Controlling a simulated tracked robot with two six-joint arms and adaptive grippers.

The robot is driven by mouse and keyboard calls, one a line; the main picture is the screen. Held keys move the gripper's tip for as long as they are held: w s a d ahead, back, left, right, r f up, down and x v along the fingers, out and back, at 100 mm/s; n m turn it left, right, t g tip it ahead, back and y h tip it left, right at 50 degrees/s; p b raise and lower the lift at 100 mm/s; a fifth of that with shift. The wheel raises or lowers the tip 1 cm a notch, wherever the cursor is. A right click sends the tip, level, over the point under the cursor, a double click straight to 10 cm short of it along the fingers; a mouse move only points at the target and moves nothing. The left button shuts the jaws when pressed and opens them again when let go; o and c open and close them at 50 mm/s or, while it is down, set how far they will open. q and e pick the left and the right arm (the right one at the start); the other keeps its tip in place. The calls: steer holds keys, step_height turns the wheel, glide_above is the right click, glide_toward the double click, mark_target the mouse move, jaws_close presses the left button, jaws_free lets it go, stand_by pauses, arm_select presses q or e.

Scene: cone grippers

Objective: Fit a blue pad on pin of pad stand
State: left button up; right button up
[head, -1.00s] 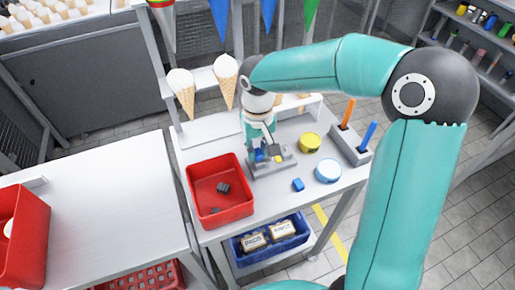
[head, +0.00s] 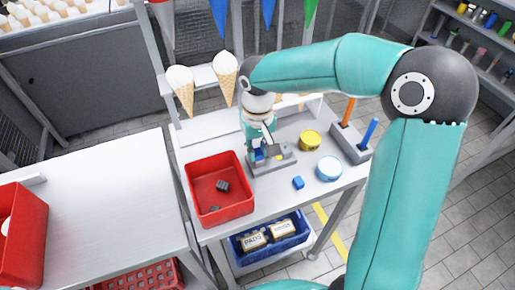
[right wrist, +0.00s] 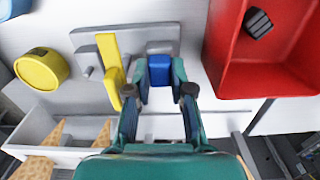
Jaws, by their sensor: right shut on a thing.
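My right gripper (head: 262,150) is over the grey pad stand (head: 286,163) on the white table. In the right wrist view its fingers (right wrist: 160,76) are shut on a blue pad (right wrist: 159,71), one finger on each side. The pad is right of a yellow piece (right wrist: 111,70) on the stand (right wrist: 88,52). A grey block shows just beyond the pad; I cannot tell if the pad touches it or is on a pin. A second blue pad (head: 298,183) lies loose in front of the stand. My left gripper is not in view.
A red bin (head: 205,217) with dark pieces stands left of the stand. A yellow tin (head: 310,140), a light blue tin (head: 328,168) and a grey holder (head: 351,148) with orange and blue handles stand to the right. Ice-cream cones (head: 226,78) are racked behind.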

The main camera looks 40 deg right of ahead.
steer(key=o, duration=0.9)
steer(key=shift+o, duration=0.4)
steer(key=shift+r, duration=0.1)
steer(key=shift+o, duration=0.2)
steer(key=shift+r+p, duration=2)
steer(key=shift+r, duration=0.4)
